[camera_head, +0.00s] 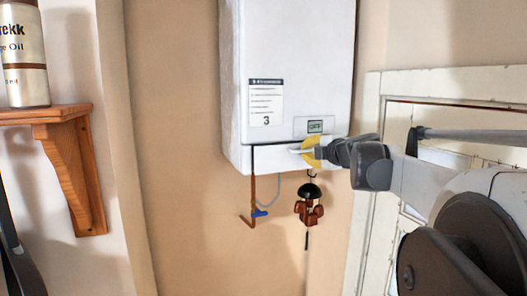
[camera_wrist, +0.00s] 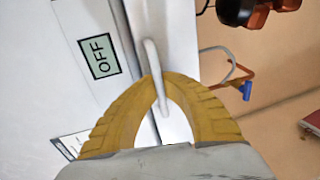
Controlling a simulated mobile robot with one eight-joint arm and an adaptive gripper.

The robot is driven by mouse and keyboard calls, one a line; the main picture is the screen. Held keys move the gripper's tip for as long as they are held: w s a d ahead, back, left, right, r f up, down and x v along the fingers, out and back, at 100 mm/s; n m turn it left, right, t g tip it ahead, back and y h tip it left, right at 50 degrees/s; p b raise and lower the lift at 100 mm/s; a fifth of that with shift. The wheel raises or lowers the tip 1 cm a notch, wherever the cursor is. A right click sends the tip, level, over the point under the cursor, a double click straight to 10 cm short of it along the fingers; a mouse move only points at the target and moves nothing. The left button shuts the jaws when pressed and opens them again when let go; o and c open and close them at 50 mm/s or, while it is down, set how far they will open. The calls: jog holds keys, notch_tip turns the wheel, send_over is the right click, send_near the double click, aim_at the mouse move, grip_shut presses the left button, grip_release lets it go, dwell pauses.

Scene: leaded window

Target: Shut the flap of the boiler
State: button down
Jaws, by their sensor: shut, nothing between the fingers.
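The white boiler (camera_head: 295,60) hangs on the wall in the head view. Its flap (camera_head: 278,160) is the low white strip along the bottom, below a dark seam. I cannot tell whether it sits fully flush. A white bar handle (camera_wrist: 152,60) on the flap shows in the wrist view, just beyond my fingertips. My gripper (camera_head: 308,150) has yellow fingers, shut and empty, at the right part of the flap by the handle.
A small display reading OFF (camera_head: 315,126) sits above the seam. Below the boiler are a copper pipe with a blue valve (camera_head: 259,213) and a hanging dark chime (camera_head: 309,195). A wooden shelf (camera_head: 50,114) holds an oil can (camera_head: 23,55) at left. A white-framed window (camera_head: 455,90) is at right.

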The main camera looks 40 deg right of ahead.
jog(key=c, duration=2)
grip_release()
jog(key=shift+r, duration=0.15)
jog(key=shift+o, duration=1)
jog(key=shift+s+a, duration=0.1)
jog(key=shift+s, duration=0.15)
jog(key=v, duration=1.2)
jog(key=shift+s+a, duration=0.2)
jog(key=shift+s, duration=0.15)
jog(key=shift+w, duration=0.1)
